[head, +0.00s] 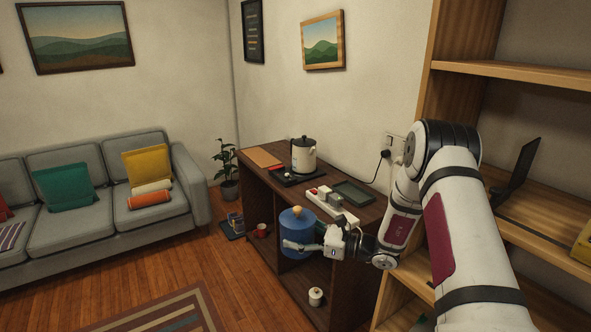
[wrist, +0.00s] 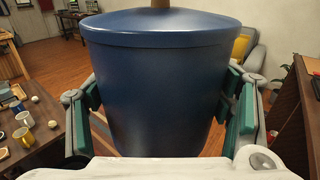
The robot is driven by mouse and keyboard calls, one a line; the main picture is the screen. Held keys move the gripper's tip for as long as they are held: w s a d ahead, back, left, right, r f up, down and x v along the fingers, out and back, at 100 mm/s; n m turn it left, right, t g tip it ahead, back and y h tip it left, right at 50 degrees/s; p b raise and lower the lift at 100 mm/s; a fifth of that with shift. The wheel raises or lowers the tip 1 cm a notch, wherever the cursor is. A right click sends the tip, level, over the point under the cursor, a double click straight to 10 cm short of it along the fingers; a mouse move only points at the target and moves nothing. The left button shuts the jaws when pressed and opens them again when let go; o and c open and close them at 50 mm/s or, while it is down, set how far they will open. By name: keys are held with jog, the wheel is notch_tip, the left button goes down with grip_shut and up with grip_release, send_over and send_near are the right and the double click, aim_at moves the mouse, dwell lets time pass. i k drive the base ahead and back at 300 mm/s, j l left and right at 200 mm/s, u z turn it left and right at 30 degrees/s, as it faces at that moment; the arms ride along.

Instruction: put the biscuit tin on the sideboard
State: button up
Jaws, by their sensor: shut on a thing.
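The biscuit tin looks to be the large dark blue round canister (head: 297,228) with a lid and a light knob. My gripper (head: 306,242) is shut on its sides and holds it upright. In the wrist view the tin (wrist: 155,85) fills the middle, with a green-padded finger on each side. The sideboard (head: 285,184) is a dark brown wooden unit against the wall with open compartments. In the head view the tin overlaps its front edge, and it seems to hang in front of it. The tin hides part of the sideboard's front.
On the sideboard top are a white kettle (head: 304,153) on a dark base, a brown board (head: 263,157), a white tray (head: 346,215) with small containers and a dark tray (head: 355,192). Bare top shows at the front left. A shelf unit (head: 545,205) stands right.

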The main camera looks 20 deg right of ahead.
aim_at(289, 155)
jog(key=i+j+z, duration=0.15)
jog(key=i+j, duration=0.25)
jog(key=i, duration=0.2)
jog(key=i+j+z, duration=0.15)
jog(key=i+j, duration=0.35)
jog(key=i+j+z, duration=0.15)
jog(key=i+j, duration=0.4)
jog(key=i+j+z, duration=0.15)
jog(key=i+j, duration=0.45)
jog(key=i+j+z, duration=0.15)
jog(key=i+j, duration=0.3)
jog(key=j, duration=0.25)
